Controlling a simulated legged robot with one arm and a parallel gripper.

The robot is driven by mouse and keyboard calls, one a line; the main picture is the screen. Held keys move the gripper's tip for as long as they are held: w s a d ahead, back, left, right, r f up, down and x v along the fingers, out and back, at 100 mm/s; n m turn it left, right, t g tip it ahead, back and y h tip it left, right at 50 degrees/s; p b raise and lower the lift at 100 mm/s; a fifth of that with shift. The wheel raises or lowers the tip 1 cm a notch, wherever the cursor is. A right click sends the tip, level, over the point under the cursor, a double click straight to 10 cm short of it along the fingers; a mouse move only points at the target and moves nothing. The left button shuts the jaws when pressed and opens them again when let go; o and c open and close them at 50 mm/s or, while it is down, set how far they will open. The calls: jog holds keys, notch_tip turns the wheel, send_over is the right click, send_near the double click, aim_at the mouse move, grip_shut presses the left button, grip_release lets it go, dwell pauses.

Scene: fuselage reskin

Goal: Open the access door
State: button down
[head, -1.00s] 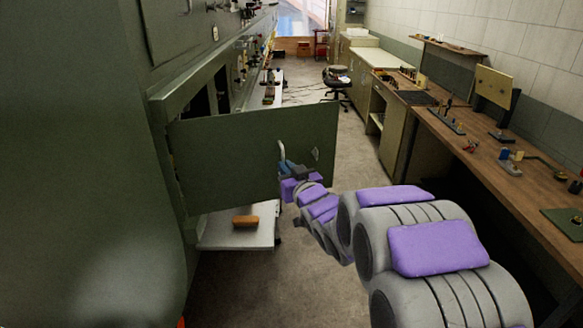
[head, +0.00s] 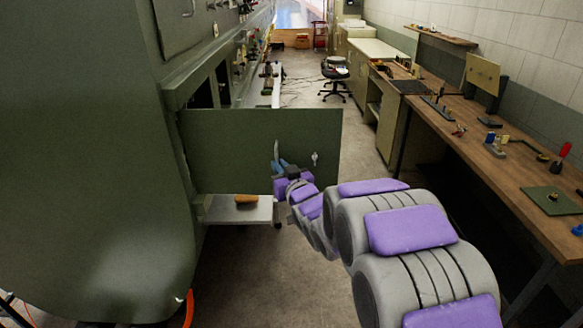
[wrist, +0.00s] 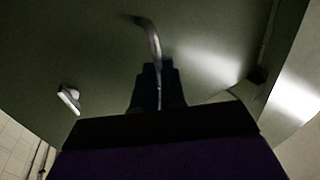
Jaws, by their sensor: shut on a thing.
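The access door (head: 235,145) is a flat green panel that stands swung out from the green fuselage wall, across the aisle. A curved metal handle (head: 276,152) is on its face, and a small metal latch (head: 314,159) sits to the right of it. My gripper (head: 283,169) is at the handle. In the wrist view my gripper (wrist: 159,88) is shut on the lower end of the curved handle (wrist: 152,42). The latch (wrist: 69,98) shows to the left there, on the dark door face (wrist: 210,50). The exact contact is dark and partly hidden by the fingers.
Below the door is a white shelf (head: 238,211) with an orange-brown object (head: 246,200). A wooden workbench (head: 500,150) with tools runs along the right. A stool (head: 335,75) stands farther back. The aisle floor (head: 265,265) is clear in front.

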aim_at(268, 168)
jog(key=shift+s+a+r+y, duration=0.1)
jog(key=shift+a+r+y, duration=0.25)
jog(key=shift+a, duration=0.3)
jog(key=c, duration=1.5)
grip_release()
jog(key=shift+a+n, duration=0.3)
jog(key=shift+c, duration=0.2)
jog(key=o, duration=0.3)
jog(key=shift+s+a+f, duration=0.1)
jog(key=shift+a+f, duration=0.1)
jog(key=shift+a, duration=0.45)
jog(key=shift+o, duration=0.2)
jog(key=shift+w+d+f, duration=0.15)
jog(key=shift+w+d, duration=0.05)
jog(key=shift+d, duration=0.4)
jog(key=shift+s, duration=0.15)
